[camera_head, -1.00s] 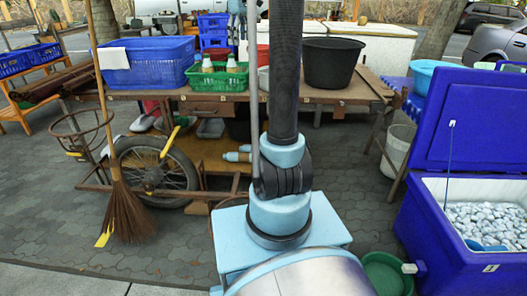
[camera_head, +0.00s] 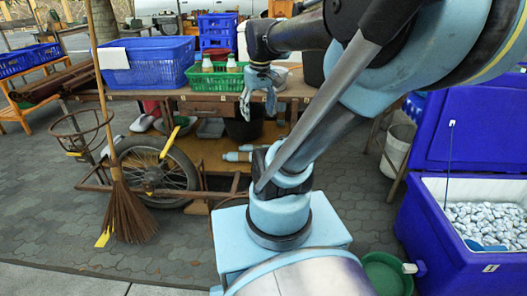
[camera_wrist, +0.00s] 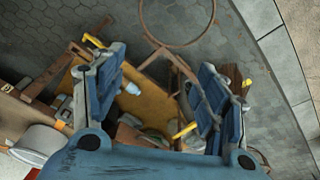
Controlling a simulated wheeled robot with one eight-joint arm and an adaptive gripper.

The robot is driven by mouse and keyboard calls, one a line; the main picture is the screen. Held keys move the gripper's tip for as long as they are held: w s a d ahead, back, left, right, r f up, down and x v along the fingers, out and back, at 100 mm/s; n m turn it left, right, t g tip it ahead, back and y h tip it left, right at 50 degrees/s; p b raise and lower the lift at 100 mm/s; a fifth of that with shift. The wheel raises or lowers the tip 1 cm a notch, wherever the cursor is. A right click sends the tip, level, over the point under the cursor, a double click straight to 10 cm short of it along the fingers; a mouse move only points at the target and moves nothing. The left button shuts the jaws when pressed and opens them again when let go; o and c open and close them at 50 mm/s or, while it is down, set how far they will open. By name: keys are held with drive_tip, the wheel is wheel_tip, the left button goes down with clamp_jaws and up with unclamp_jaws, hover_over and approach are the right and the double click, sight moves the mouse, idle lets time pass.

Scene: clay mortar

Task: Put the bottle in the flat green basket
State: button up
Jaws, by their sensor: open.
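The flat green basket (camera_head: 217,80) stands on the cart's table with two white-capped bottles (camera_head: 207,66) upright in it. On the lower wooden shelf, a pale bottle (camera_head: 236,156) lies on its side, with another light blue and white piece beside it. In the wrist view, a pale bottle (camera_wrist: 131,88) lies on the yellow-brown shelf between my fingers, well beyond them. My gripper (camera_head: 258,110) is open and empty, pointing down at the table's front edge, just right of the basket and above the lower shelf. Its two fingers also show spread apart in the wrist view (camera_wrist: 160,62).
A large blue basket (camera_head: 145,63) stands left of the green one. A spoked wheel (camera_head: 155,170) and a broom (camera_head: 127,210) are at the cart's left. A blue cooler (camera_head: 440,235) with pale contents stands at right.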

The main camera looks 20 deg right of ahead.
drive_tip(key=s+f+m, duration=0.2)
drive_tip(key=s+f, duration=0.7)
drive_tip(key=f, duration=0.2)
drive_tip(key=shift+a+f+m, duration=0.15)
drive_tip(key=shift+m, duration=0.15)
